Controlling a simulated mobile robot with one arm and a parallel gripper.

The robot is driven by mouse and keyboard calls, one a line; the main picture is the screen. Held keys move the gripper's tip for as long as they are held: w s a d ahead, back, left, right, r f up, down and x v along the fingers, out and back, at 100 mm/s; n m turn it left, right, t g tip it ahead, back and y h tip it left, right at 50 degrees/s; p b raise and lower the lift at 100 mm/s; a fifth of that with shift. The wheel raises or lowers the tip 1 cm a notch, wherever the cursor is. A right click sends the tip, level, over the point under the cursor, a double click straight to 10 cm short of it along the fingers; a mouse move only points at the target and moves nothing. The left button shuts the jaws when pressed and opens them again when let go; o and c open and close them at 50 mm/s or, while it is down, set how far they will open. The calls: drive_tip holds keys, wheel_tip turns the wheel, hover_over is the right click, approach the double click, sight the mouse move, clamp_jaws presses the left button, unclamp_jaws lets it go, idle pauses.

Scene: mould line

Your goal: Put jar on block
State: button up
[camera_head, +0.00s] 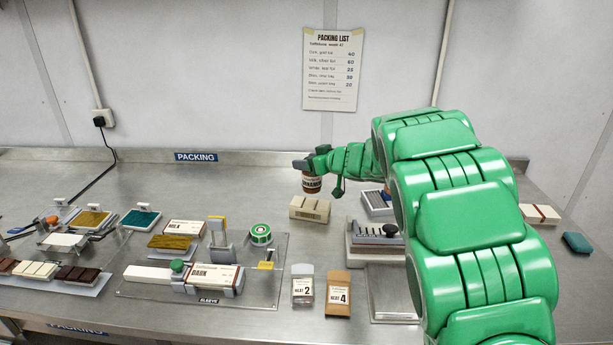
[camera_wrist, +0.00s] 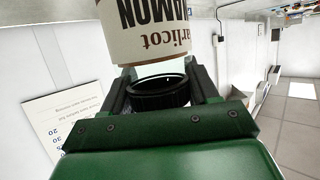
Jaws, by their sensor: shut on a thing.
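The jar (camera_head: 312,185) has a cream and dark label and hangs from my gripper (camera_head: 308,165) in the head view. In the wrist view, the jar (camera_wrist: 158,35) shows its label, with letters ending in "AMON", and a black lid. My gripper (camera_wrist: 160,90) is shut on the jar around its lid. The cream block (camera_head: 310,208) with slots along its side stands on the steel bench, just below the jar in the picture. The jar looks upright. I cannot tell whether its base touches the block.
A white box with dark slots (camera_head: 377,201) and a grey stand with a black knob (camera_head: 378,240) lie right of the block.

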drive_tip(key=shift+w+a+f, duration=0.1)
drive_tip(key=shift+w+f, duration=0.35)
drive_tip(key=shift+f, duration=0.6)
drive_tip(key=shift+w+a+f, duration=0.1)
drive_tip(key=shift+w+f, duration=0.35)
drive_tip(key=shift+f, duration=0.65)
drive_tip(key=shift+w+a+f, duration=0.1)
drive_tip(key=shift+w+f, duration=0.35)
drive_tip(key=shift+f, duration=0.6)
drive_tip(key=shift+f, duration=0.15)
drive_tip(key=o, duration=1.2)
drive_tip(key=shift+o, duration=0.2)
drive_tip(key=v, duration=1.2)
